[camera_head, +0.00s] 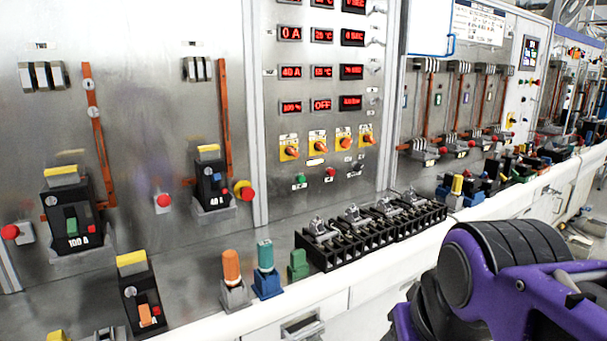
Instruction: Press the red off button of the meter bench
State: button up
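The meter bench is a grey metal panel (285,205) with red digital displays (322,55) in its middle. Below the displays and a row of orange rotary knobs (317,141) sits a small red button (330,174), to the right of a green button (300,180). Other red buttons show farther left: one on a yellow base (244,191), one on a small grey box (163,202), and one at the left edge (11,231). I cannot read which is marked off. My purple arm fills the lower right; my gripper is not in view.
Black terminal blocks (372,233) with clamps line the ledge below the displays. Orange, blue and green plugs (232,266) stand left of them. Black breakers (70,215) are mounted at left. A white front edge (400,240) borders the bench.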

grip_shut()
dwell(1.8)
